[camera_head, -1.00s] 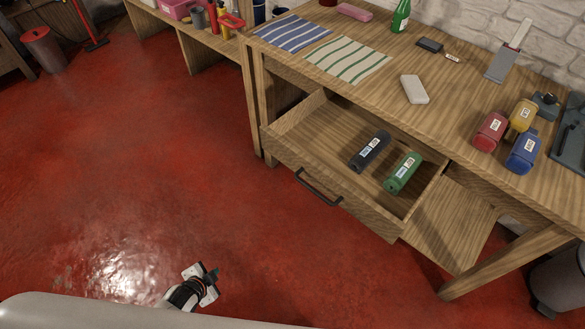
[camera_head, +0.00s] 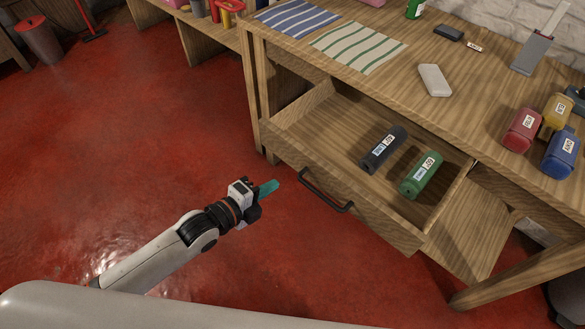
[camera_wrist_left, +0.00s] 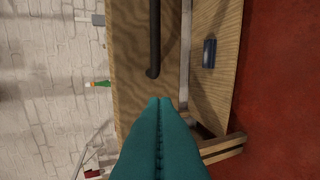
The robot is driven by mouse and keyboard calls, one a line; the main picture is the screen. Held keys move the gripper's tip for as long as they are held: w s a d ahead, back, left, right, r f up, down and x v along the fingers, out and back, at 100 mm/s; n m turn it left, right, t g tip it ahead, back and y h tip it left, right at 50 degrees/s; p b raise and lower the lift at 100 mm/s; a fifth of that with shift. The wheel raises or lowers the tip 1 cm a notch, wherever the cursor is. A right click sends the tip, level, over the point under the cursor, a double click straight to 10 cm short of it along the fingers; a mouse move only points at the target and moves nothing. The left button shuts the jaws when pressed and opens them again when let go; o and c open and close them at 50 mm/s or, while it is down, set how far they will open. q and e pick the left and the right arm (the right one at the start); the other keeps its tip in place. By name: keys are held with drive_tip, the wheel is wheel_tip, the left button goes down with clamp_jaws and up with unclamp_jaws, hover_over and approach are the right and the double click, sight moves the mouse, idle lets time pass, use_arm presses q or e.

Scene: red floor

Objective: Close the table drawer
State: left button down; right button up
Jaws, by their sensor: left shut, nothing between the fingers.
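The wooden table drawer (camera_head: 375,215) is pulled out from the table (camera_head: 400,75). It has a black bar handle (camera_head: 327,191) on its front. A dark bottle (camera_head: 383,150) and a green bottle (camera_head: 422,177) lie inside it. My left gripper (camera_head: 270,187) is shut and empty, with teal fingers pointing at the drawer front. It is left of the handle and appears apart from it. In the left wrist view the shut fingertips (camera_wrist_left: 160,103) are near the end of the handle (camera_wrist_left: 154,40). My right gripper is not in view.
Red, yellow and blue bottles (camera_head: 561,153), a white block (camera_head: 434,80) and striped cloths (camera_head: 357,47) are on the tabletop. A lower wooden shelf (camera_head: 480,225) is under the drawer's right side. The red floor (camera_head: 130,150) left of the drawer is clear.

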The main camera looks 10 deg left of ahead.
sight(301, 165)
use_arm(q)
drive_tip(key=x, duration=0.5)
drive_tip(key=r+x, duration=0.1)
drive_tip(key=x, duration=0.2)
drive_tip(key=shift+w+d+f, duration=0.1)
drive_tip(key=shift+w+d, duration=0.05)
drive_tip(key=shift+w, duration=0.15)
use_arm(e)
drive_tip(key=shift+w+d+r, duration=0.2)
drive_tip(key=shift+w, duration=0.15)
